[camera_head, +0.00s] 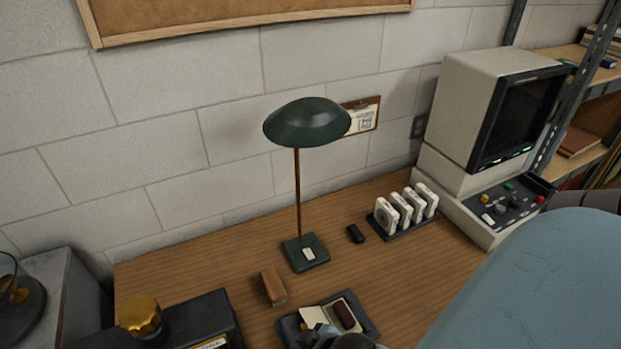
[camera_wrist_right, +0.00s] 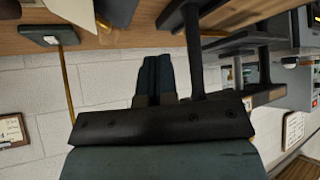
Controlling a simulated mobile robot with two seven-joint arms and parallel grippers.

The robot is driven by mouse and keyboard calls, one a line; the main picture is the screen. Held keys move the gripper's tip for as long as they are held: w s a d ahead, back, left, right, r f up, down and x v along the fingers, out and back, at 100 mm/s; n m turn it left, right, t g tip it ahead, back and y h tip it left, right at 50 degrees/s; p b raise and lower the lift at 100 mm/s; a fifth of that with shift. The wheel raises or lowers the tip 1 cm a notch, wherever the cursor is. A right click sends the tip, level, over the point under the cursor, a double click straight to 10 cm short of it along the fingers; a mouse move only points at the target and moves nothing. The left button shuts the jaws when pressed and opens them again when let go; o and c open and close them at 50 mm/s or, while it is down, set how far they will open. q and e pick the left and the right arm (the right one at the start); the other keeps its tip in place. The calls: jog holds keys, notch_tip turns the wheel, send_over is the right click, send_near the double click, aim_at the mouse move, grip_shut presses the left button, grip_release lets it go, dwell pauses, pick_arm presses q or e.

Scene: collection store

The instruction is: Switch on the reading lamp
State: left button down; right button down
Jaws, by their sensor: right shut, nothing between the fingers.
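The reading lamp stands upright on the wooden desk in the head view, with a dark green shade (camera_head: 307,122), a thin brass stem (camera_head: 298,190) and a square green base (camera_head: 294,258). A small white switch (camera_head: 309,254) sits on the base. No glow shows under the shade. In the wrist view, which is upside down, the lamp base (camera_wrist_right: 36,42) and its switch (camera_wrist_right: 50,39) are at upper left. My right gripper (camera_wrist_right: 158,65) is shut and empty, its fingers apart from the base, to its right in that picture. My left gripper is not in view.
A brown block (camera_head: 273,287) and an open tray (camera_head: 370,328) lie in front of the lamp. A small black object (camera_head: 355,233) and a rack of white cartridges (camera_head: 405,232) stand right of it, before a beige monitor unit (camera_head: 460,105). A dark box (camera_head: 205,318) with a brass knob is front left.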

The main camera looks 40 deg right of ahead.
jog(key=s+d+r+g+h, duration=0.2)
jog(key=s+d+r+g, duration=0.3)
jog(key=r, duration=0.3)
jog(key=m+h, duration=0.1)
jog(key=m, duration=0.5)
send_over(309, 256)
jog(key=s, duration=0.3)
notch_tip(309, 256, down, 5)
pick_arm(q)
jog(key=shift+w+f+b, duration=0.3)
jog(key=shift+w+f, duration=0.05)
pick_arm(e)
jog(key=shift+s+a, duration=0.2)
jog(key=shift+a, duration=0.25)
jog(key=x, duration=0.8)
jog(key=s+x, duration=0.1)
jog(key=x, duration=0.3)
jog(key=shift+f, duration=0.5)
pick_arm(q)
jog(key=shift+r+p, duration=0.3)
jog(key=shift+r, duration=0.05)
pick_arm(e)
jog(key=shift+a+f, duration=0.1)
jog(key=shift+f, duration=0.45)
